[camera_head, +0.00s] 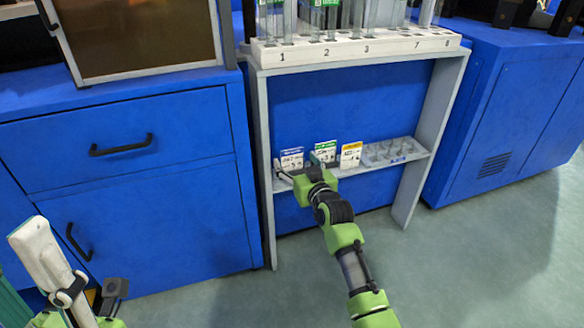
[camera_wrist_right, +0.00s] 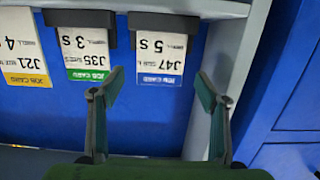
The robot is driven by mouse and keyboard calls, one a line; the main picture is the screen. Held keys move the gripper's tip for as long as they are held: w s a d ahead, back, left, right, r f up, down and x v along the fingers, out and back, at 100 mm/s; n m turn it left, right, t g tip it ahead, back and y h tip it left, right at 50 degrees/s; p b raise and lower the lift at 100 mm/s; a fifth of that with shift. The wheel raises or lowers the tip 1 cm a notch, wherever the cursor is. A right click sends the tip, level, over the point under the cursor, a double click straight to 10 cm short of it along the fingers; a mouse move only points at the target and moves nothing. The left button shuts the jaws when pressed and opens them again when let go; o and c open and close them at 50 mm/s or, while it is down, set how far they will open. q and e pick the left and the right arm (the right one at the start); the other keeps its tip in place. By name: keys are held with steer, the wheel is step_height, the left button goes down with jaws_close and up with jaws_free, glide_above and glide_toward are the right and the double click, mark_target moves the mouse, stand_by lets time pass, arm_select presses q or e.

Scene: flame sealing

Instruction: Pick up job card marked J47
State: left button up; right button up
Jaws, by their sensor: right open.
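The job card J47 (camera_wrist_right: 157,57), white with a blue band, hangs in a dark holder in the right wrist view, upside down there. In the head view the blue-banded card (camera_head: 291,158) is leftmost of three on the low shelf. My right gripper (camera_wrist_right: 160,86) is open, its fingers on either side of the line to J47, apart from it; nothing is between them. In the head view the right gripper (camera_head: 297,168) is at the shelf's left end, just before the card. My left gripper (camera_head: 95,298) is partly cut off at lower left, beside a long white piece; its grip is unclear.
Job cards J35 (camera_wrist_right: 85,52), green-banded, and J21 (camera_wrist_right: 25,45), yellow-banded, hang beside J47. A grey stand (camera_head: 430,115) frames the shelf, its upright close to J47. A numbered white rack (camera_head: 400,47) stands above. Blue cabinets (camera_head: 120,180) flank the stand.

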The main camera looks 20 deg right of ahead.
steer(key=shift+w+f+b, duration=0.15)
steer(key=shift+w+b, duration=0.05)
steer(key=shift+w, duration=0.45)
steer(key=shift+w+f+b, duration=0.15)
steer(key=shift+w+b, duration=0.05)
steer(key=shift+w, duration=0.45)
steer(key=c, duration=1)
steer(key=shift+r, duration=0.15)
